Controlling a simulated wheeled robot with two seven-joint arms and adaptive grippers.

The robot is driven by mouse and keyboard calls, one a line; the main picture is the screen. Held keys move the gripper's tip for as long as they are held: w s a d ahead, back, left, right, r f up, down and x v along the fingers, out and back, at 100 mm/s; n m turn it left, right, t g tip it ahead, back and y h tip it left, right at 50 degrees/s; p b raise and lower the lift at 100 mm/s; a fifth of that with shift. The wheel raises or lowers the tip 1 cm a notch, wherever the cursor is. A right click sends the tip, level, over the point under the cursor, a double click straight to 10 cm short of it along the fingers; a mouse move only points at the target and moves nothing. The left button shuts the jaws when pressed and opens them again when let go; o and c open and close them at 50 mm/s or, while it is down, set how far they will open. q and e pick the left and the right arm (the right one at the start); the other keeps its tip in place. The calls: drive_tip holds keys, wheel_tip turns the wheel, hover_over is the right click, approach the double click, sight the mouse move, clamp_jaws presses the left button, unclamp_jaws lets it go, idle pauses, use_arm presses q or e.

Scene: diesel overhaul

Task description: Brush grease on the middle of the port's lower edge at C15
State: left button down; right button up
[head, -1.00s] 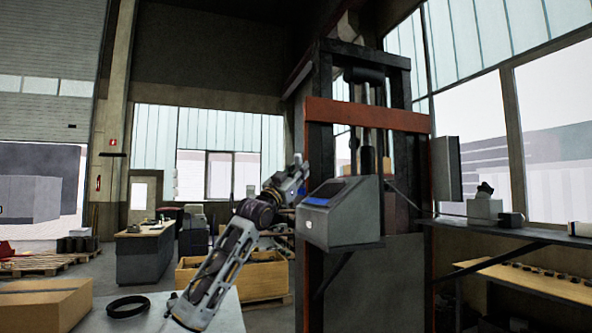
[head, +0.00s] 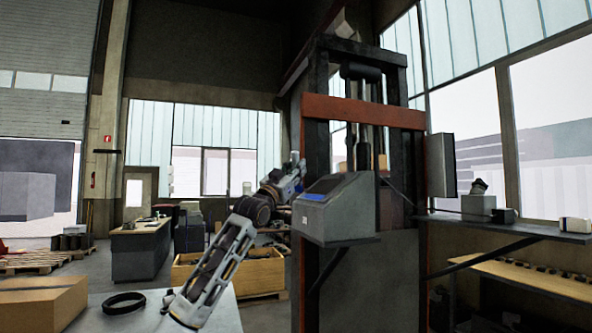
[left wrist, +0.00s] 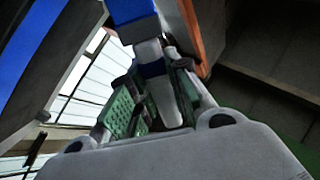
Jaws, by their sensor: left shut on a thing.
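My left gripper (head: 297,172) is raised just left of the grey console with a blue screen, in front of the press frame in the head view. In the left wrist view its green-padded fingers (left wrist: 155,103) are shut on a pale handle-like thing with a blue band (left wrist: 153,70). I cannot tell from its shape whether this is the grease brush; its far end is hidden. The port and the C15 mark cannot be made out in either view. My right gripper is not in view.
The grey console (head: 335,212) stands close to my left gripper. The tall press frame (head: 365,113) with an orange crossbeam rises behind it. A shelf (head: 500,231) is at right. A table with a black ring (head: 124,303) and a cardboard box (head: 40,303) is at lower left.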

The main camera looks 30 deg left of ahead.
use_arm(q)
drive_tip(key=shift+w+d+f, duration=0.1)
drive_tip(key=shift+f, duration=0.15)
idle(0.4)
drive_tip(key=shift+d, duration=0.2)
drive_tip(key=shift+s+d+b, duration=1.2)
drive_tip(key=shift+s+d, duration=0.05)
drive_tip(key=shift+d, duration=0.15)
drive_tip(key=shift+w+a+p, duration=0.1)
drive_tip(key=shift+p, duration=0.2)
drive_tip(key=shift+w+a+p, duration=1.15)
drive_tip(key=shift+a+p, duration=0.25)
drive_tip(key=shift+p, duration=0.35)
drive_tip(key=shift+w+f, duration=0.1)
drive_tip(key=shift+f, duration=0.05)
